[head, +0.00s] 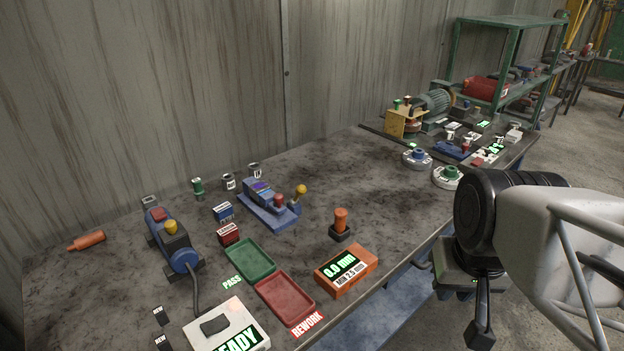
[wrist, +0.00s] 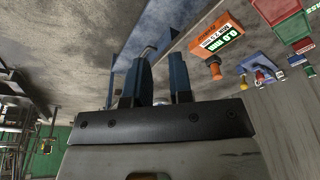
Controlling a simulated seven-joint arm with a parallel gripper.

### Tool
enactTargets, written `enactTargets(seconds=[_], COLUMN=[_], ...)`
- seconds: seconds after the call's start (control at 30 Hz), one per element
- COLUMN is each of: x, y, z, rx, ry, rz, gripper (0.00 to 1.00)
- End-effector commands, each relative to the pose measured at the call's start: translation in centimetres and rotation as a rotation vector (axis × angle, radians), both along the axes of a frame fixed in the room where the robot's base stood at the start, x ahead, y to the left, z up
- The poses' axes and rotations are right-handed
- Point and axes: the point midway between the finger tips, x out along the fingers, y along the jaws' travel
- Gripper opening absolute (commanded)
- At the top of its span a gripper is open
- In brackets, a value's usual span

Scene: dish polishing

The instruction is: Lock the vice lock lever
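A blue fixture (head: 266,207), which looks like the vice, stands on the workbench left of centre in the head view. It carries a small display, a red knob (head: 278,201) and a lever with a yellow ball (head: 300,190) tilted up at its right end. I cannot tell for sure which of these is the lock lever. The blue fixture also shows small at the right of the wrist view (wrist: 262,75). My gripper (wrist: 160,68) has its two dark blue fingers apart, with nothing seen between them. It is off the bench's front right edge, well away from the fixture.
The workbench (head: 330,180) holds a green tray (head: 250,259), a red tray (head: 285,298), an orange gauge (head: 346,268) and an orange-handled tool (head: 341,222). A blue machine (head: 172,240) stands at left. More devices crowd the far right end. The bench middle is clear.

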Motion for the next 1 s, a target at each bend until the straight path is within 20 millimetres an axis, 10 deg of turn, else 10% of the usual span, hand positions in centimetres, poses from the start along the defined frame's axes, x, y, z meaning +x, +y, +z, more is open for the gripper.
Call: enactTargets(seconds=[0.13, 1.0], x=[0.7, 11.5], y=[0.9, 12.1], z=[-0.2, -1.4], rx=[0.053, 0.776], ry=[0.003, 0.119], rz=[-0.034, -0.607], gripper=[0.00, 0.00])
